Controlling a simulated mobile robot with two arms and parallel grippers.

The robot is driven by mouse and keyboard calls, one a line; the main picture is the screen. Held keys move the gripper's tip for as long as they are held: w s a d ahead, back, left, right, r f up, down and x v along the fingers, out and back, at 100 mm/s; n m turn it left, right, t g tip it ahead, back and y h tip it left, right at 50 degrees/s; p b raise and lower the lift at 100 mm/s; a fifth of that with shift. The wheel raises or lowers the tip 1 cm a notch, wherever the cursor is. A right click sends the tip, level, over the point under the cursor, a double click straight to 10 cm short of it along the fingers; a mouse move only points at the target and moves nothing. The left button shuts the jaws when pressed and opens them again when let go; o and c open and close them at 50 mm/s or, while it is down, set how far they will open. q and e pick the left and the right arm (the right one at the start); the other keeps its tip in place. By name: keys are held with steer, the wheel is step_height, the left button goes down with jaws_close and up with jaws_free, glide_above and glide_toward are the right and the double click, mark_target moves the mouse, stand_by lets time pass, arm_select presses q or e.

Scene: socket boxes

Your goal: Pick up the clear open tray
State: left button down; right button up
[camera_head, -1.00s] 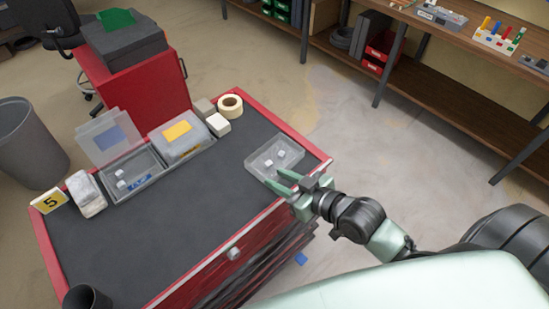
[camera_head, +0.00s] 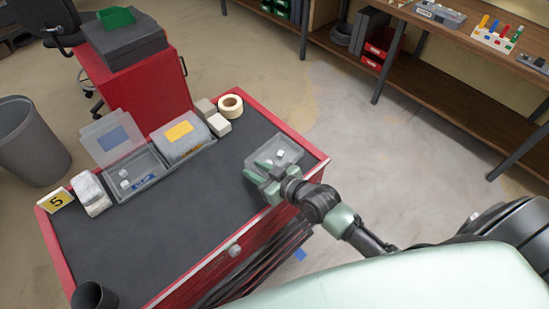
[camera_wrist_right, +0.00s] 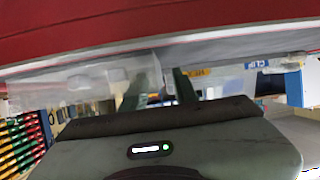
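The clear open tray (camera_head: 284,140) sits on the dark top of the red cabinet, near its right edge. Small white pieces (camera_head: 279,154) lie in it. My right gripper (camera_head: 256,170) is open at the tray's near-left side, with its two green fingertips apart. In the right wrist view the fingers (camera_wrist_right: 159,86) straddle a clear wall, and the clear tray (camera_wrist_right: 75,78) extends to the left. Whether either finger touches the wall I cannot tell. The gripper hides the tray's near corner. My left gripper is not in view.
A grey open-lidded box (camera_head: 151,160), a box with a yellow label (camera_head: 180,133), a tape roll (camera_head: 230,105) and a number 5 sign (camera_head: 56,202) stand along the back and left. A dark cup (camera_head: 92,296) stands front left. The cabinet top's middle is clear.

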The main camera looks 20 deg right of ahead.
jaws_close()
stand_by(1.3)
